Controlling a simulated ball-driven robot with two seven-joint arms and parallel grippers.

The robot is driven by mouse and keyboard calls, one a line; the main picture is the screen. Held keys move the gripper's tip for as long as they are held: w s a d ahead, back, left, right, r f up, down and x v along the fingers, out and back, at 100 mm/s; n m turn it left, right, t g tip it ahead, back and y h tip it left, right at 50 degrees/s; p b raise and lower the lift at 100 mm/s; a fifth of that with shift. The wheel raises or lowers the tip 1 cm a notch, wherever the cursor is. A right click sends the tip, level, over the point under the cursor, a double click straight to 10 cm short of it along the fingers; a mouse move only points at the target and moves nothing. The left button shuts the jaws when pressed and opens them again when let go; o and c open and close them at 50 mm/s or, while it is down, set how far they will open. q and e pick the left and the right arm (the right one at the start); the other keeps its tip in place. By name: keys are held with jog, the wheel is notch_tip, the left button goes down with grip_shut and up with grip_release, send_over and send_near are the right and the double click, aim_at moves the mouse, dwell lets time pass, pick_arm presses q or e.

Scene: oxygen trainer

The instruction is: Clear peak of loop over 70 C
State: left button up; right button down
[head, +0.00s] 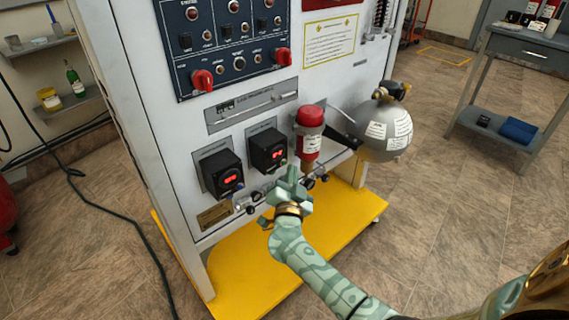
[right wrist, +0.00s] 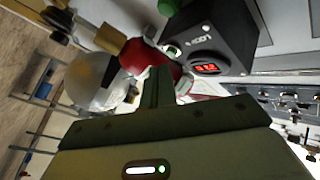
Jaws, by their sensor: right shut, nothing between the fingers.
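Two black controller boxes with red lit displays are on the lower white panel: a left box (head: 222,175) and a right box (head: 267,150). The digits are too small to read surely. My right gripper (head: 291,180) is shut and empty, just below and right of the right box. In the right wrist view, the shut fingers (right wrist: 160,88) point at a black box (right wrist: 222,30) with a red display (right wrist: 207,68) and a round green button (right wrist: 172,51). I cannot tell whether the fingertips touch the button. My left gripper is out of view.
A red-capped cylinder (head: 310,135) and a round grey tank (head: 385,130) stand right of the boxes. Red knobs (head: 202,79) sit on the blue panel above. The yellow base (head: 250,270) juts out below. A side table (head: 530,50) stands at right.

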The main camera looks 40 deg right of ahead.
dwell(0.7)
jog(key=shift+w, duration=0.4)
jog(key=shift+w, duration=0.35)
dwell(0.5)
jog(key=shift+s+p, duration=0.6)
jog(key=shift+s, duration=0.15)
